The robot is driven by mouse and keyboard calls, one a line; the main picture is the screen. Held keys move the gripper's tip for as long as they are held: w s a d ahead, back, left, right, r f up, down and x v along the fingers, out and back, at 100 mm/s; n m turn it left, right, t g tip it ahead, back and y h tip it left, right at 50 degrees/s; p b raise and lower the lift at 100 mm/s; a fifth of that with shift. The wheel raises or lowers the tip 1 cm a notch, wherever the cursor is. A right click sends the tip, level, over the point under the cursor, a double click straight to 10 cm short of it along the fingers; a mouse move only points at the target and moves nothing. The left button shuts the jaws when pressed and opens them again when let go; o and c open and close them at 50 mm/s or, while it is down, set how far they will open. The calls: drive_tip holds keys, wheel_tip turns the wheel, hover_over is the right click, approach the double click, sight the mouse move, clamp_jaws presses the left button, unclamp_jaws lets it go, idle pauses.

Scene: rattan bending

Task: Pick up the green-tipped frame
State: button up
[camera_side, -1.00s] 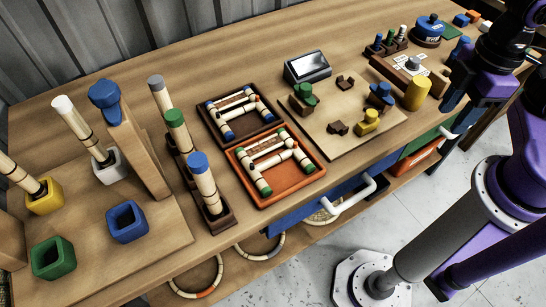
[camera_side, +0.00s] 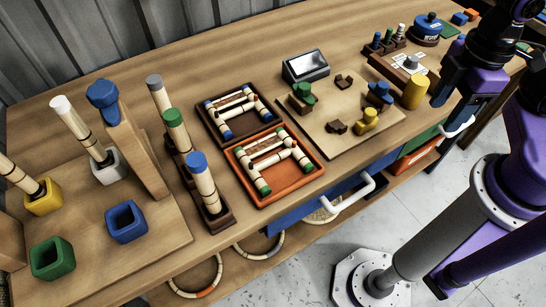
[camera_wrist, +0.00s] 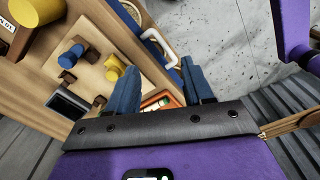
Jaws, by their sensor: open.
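The green-tipped frame (camera_side: 279,158) is made of pale rattan rods with dark bands and green ends. It lies in an orange tray (camera_side: 291,194) near the front edge of the bench in the side view. In the wrist view my gripper (camera_wrist: 158,88) has two blue fingers spread apart with nothing held. Part of the orange tray (camera_wrist: 167,98) shows between and beyond the fingers; most of it is hidden by the gripper body. My gripper's fingertips do not show clearly in the side view, and the gripper is well away from the frame.
A dark tray (camera_side: 204,117) with a blue-tipped frame (camera_side: 236,112) sits right behind the orange tray. A rack with upright rods (camera_side: 203,187) stands close on its left. A board (camera_side: 338,147) with coloured blocks and a small screen (camera_side: 306,66) are to the right.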

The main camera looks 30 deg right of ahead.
drive_tip(key=w+a+r+n, duration=0.2)
drive_tip(key=w+a+n, duration=0.1)
drive_tip(key=w+a, duration=0.9)
drive_tip(key=n+h, duration=0.2)
hover_over(273, 157)
drive_tip(key=f, duration=0.9)
drive_tip(key=s+f, duration=0.1)
drive_tip(key=f, duration=0.4)
drive_tip(key=shift+a, duration=0.4)
drive_tip(key=shift+w+d+f, duration=0.1)
drive_tip(key=shift+w+f, duration=0.05)
drive_tip(key=shift+f, duration=0.75)
drive_tip(key=shift+w+d+f, duration=0.1)
drive_tip(key=shift+w+f, duration=0.05)
drive_tip(key=shift+f, duration=0.7)
drive_tip(key=shift+w+d+f, duration=0.1)
drive_tip(key=shift+w+f, duration=0.05)
drive_tip(key=shift+f, duration=0.75)
clamp_jaws()
